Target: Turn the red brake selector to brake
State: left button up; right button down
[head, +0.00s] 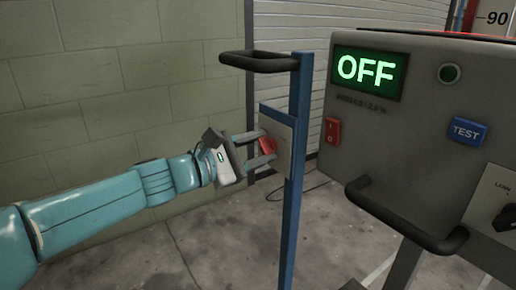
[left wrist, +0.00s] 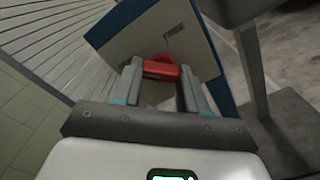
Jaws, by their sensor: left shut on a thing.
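The red brake selector (head: 267,146) is mounted on a pale plate (head: 280,122) on a blue post (head: 297,160) in the head view. My left gripper (head: 264,151) reaches it from the left, its fingers around the red knob. In the left wrist view, the red selector (left wrist: 161,68) sits between the two fingertips of my left gripper (left wrist: 160,76). The gripper is shut on it. My right gripper is not in view.
A grey console (head: 410,130) stands at the right with a display reading OFF (head: 369,72), a red rocker switch (head: 332,131), a blue TEST button (head: 467,131) and a dark handle bar (head: 405,222). Another dark handle (head: 258,62) tops the post. A block wall stands behind my arm.

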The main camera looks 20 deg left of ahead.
pick_arm(q)
jog(key=o, duration=1.1)
jog(key=shift+c, duration=0.2)
jog(key=p+v, duration=0.2)
jog(key=v, duration=1.4)
jog(key=shift+p, duration=0.35)
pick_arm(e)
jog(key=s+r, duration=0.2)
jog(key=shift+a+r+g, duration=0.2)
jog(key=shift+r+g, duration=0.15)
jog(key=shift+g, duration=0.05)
pick_arm(q)
jog(key=shift+s+a, duration=0.1)
jog(key=shift+s, duration=0.05)
